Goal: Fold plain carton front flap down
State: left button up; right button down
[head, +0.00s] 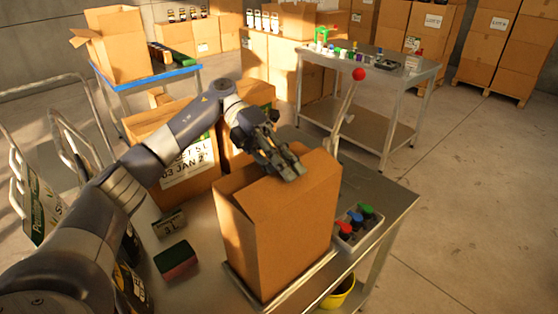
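A plain brown carton (275,236) stands upright on the metal table in front of me in the head view. A flap (262,190) at its top lies over the opening, under and beside my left gripper. My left gripper (292,172) is over the top of the carton, fingers pointing down to the right, at or just above the flaps. I cannot tell whether it touches them, or how far its fingers are apart. My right gripper is not in view.
A sponge (176,260) and a small dark box (169,224) lie left of the carton. A tray of coloured-capped items (357,224) sits to its right. A lever with a red knob (359,74) rises behind. Printed cartons (184,165) stand behind left.

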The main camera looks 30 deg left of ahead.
pick_arm(q)
jog(key=shift+v, duration=3.9)
